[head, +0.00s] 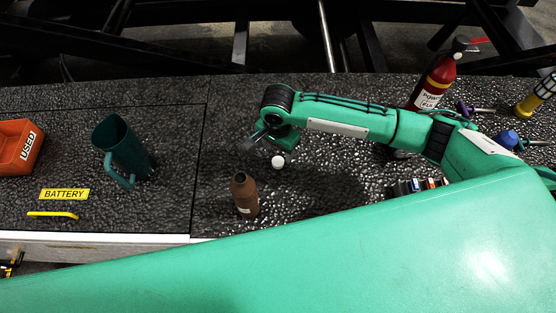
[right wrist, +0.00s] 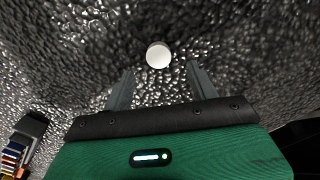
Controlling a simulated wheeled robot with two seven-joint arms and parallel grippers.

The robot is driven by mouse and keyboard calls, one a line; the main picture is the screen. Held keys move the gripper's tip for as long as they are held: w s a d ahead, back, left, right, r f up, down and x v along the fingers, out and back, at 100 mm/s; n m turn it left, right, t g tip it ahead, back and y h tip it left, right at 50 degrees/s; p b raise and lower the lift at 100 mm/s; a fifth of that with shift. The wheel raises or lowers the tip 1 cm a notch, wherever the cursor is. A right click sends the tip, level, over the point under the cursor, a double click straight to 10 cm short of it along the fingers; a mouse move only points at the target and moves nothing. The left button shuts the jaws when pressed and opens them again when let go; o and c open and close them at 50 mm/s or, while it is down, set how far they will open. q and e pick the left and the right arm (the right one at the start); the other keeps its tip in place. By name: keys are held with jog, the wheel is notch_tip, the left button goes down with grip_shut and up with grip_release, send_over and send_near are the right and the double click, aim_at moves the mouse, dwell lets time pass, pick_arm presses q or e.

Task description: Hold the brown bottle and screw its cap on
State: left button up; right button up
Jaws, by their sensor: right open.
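The brown bottle (head: 244,195) stands on the dark bumpy surface, left of centre in the head view, with an uncovered neck and a small pale label. The white cap (head: 278,161) lies apart from it, up and to the right. My right gripper (head: 252,143) is near the cap, above the surface. In the right wrist view the cap (right wrist: 158,55) shows just beyond the two open fingertips (right wrist: 160,76), with nothing between them. My left gripper is not in view.
A red bottle (head: 434,85) stands at the back right, with a purple-handled tool (head: 468,110) beside it. A dark green jug (head: 125,155), an orange bin (head: 18,146) and a yellow handle (head: 53,214) are at the left. Small coloured items (head: 415,187) lie right of the bottle.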

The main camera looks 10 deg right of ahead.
aim_at(279, 160)
jog(key=shift+d+f+p, duration=0.1)
jog(key=shift+f+p, duration=0.6)
jog(key=shift+f, duration=1.85)
jog(key=c, duration=1.1)
jog(key=shift+o, duration=0.2)
